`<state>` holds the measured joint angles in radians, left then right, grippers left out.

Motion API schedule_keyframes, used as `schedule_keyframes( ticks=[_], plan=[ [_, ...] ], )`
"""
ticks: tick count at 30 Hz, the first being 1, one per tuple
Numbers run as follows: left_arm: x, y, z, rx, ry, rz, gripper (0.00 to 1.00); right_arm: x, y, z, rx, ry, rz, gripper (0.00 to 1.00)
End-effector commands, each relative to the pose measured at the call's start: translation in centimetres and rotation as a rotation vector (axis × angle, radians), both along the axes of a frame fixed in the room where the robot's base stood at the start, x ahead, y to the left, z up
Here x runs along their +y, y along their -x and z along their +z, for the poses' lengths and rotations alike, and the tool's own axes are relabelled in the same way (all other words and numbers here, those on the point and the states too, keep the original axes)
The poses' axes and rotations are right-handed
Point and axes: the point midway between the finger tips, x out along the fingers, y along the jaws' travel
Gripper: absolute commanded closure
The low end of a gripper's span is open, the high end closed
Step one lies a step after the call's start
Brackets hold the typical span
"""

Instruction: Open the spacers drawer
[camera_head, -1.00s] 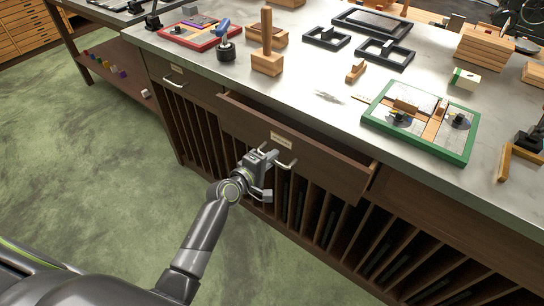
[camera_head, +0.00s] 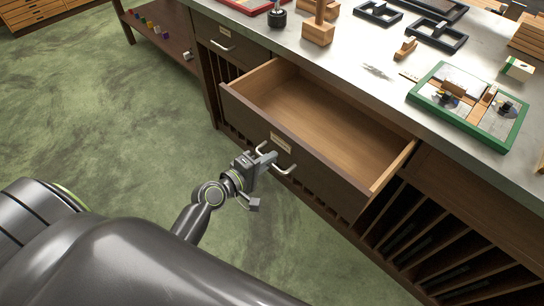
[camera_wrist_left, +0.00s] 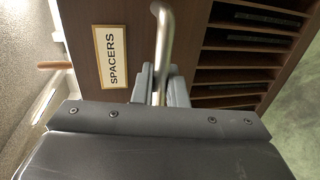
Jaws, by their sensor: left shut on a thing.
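The spacers drawer (camera_head: 310,108) is pulled well out from the bench, and its wooden inside looks empty. Its dark front carries a label reading SPACERS, clear in the left wrist view (camera_wrist_left: 112,57), and a metal bar handle (camera_head: 283,169). My left gripper (camera_head: 262,163) is shut on the handle, near its left end in the head view. In the left wrist view the handle bar (camera_wrist_left: 163,40) runs between the two grey fingers (camera_wrist_left: 161,88). My right gripper is in neither view.
A closed drawer (camera_head: 222,42) is left of the open one. Slotted racks (camera_head: 430,235) are below. The benchtop above holds a green-framed tray (camera_head: 470,105), black frames (camera_head: 436,34) and wooden blocks (camera_head: 318,33). Green floor is clear in front.

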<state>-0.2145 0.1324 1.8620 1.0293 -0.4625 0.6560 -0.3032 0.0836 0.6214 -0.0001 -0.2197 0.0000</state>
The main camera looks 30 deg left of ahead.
Motion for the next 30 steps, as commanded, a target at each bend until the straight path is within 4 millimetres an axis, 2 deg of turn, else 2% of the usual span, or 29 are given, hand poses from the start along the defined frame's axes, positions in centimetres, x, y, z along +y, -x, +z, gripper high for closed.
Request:
schedule_keyframes(
  ticks=[2,6,7,10,23,26,30],
  plan=[
    [0.0,0.0,-0.1,0.003,-0.001,0.0,1.0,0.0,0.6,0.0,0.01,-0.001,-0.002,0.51],
    [0.0,0.0,-0.1,0.003,-0.001,0.0,1.0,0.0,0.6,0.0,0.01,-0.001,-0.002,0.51],
    [0.0,0.0,-0.1,0.003,-0.001,0.0,0.84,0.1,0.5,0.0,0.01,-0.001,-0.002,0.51],
    [0.0,0.0,-0.1,0.002,-0.001,0.0,0.71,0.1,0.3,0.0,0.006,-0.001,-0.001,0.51],
    [0.1,0.1,0.0,0.001,-0.001,0.001,0.71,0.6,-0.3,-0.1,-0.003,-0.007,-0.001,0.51],
    [0.3,0.9,0.1,0.002,-0.001,0.001,0.71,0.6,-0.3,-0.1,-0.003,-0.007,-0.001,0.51],
    [1.1,3.0,0.5,0.003,-0.002,0.001,0.71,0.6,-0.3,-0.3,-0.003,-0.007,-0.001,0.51]
  ],
)
